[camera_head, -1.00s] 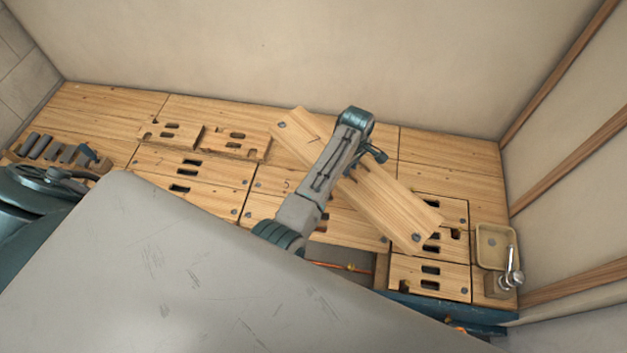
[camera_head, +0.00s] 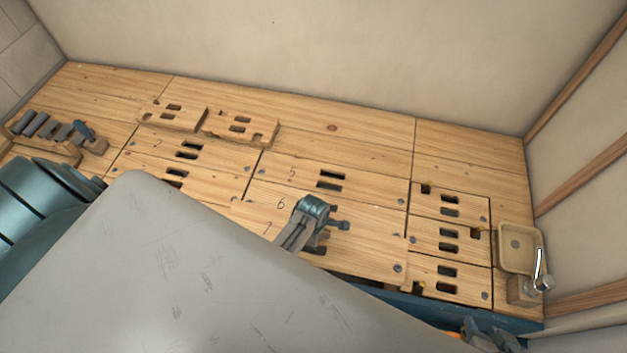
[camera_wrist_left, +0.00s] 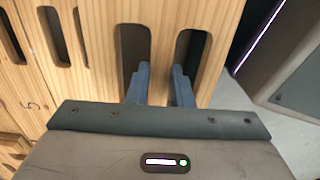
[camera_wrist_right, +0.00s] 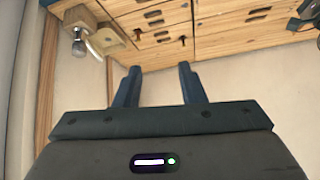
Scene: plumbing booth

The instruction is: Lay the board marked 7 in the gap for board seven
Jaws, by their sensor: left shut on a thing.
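The board marked 7 (camera_head: 365,258) lies flat in the front row, just in front of the board marked 6 (camera_head: 350,224), and covers the gap there. Whether it is fully flush is too fine to tell. My left gripper (camera_head: 313,240) points down at its slots, with the fingertips hidden in the head view. In the left wrist view, its fingers (camera_wrist_left: 160,75) reach into the two slots and are shut on the bar of board 7 between them. My right gripper (camera_head: 490,338) is low at the right; in the right wrist view its fingers (camera_wrist_right: 160,72) are apart and empty.
The board marked 5 (camera_head: 350,178) lies behind board 6. Short slotted boards (camera_head: 465,240) adjoin on the right, then a tray (camera_head: 519,265) and a metal fitting (camera_head: 541,272). Two loose slotted boards (camera_head: 240,128) lie at the back. A rack (camera_head: 50,130) stands at left.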

